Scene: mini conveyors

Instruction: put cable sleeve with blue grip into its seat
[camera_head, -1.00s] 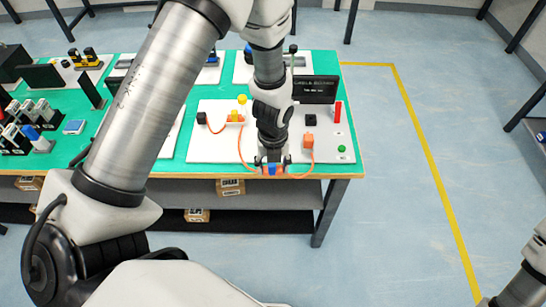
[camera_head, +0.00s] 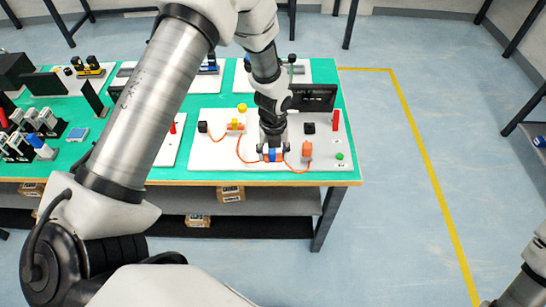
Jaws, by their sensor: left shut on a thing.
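My left gripper (camera_head: 272,152) comes down from above over the white board (camera_head: 215,160) on the green table. It is shut on the cable sleeve with the blue grip (camera_head: 272,155), whose blue part shows between the fingertips. An orange cable (camera_head: 243,157) runs from the sleeve on both sides, curving up on the left and towards an orange block (camera_head: 306,150) on the right. The fingers and arm hide most of the sleeve and the board behind it. I cannot tell which part is its seat, or whether the sleeve touches the board. My right gripper is out of view.
On the same board are a black block (camera_head: 309,128), a red upright piece (camera_head: 335,120), a green button (camera_head: 339,156), a yellow knob (camera_head: 242,107) and a yellow-and-orange fixture (camera_head: 235,125). A dark sign (camera_head: 315,98) stands behind. Floor right of the table is clear.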

